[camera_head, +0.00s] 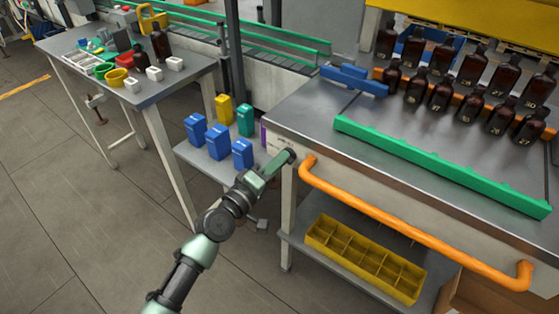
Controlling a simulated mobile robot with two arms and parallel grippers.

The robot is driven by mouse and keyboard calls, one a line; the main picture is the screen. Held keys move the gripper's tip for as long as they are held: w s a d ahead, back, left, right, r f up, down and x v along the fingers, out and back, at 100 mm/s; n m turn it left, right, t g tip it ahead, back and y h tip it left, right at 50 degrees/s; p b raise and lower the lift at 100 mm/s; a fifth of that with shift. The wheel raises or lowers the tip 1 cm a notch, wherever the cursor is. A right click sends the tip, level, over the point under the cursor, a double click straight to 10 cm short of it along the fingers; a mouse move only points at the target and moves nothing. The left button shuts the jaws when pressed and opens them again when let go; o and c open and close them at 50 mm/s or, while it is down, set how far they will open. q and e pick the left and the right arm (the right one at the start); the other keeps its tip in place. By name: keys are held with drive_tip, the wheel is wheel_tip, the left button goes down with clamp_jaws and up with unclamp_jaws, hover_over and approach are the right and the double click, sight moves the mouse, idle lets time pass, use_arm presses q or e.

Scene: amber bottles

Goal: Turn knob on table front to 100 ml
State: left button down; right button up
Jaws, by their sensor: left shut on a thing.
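My left gripper (279,161) reaches up from the bottom of the view to the front left corner of the metal table (300,115). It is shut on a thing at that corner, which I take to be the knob. The gripper covers most of it, so its pointer and any scale marks cannot be read. A small white and purple label (263,137) shows on the table's side, just beyond the gripper. My right gripper is not in view.
An orange rail (400,219) runs along the table front, right of the gripper. Amber bottles (440,92) stand at the table's back, behind a green bar (435,163). Blue containers (217,142) sit on a low shelf left of the gripper. A yellow divided tray (365,259) lies below.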

use_arm(q)
drive_tip(key=shift+f+n, duration=0.1)
drive_tip(key=shift+n, duration=1.6)
drive_tip(key=c, duration=1.5)
unclamp_jaws()
drive_tip(key=shift+o, duration=0.2)
drive_tip(key=v, duration=0.8)
drive_tip(key=shift+w, duration=0.1)
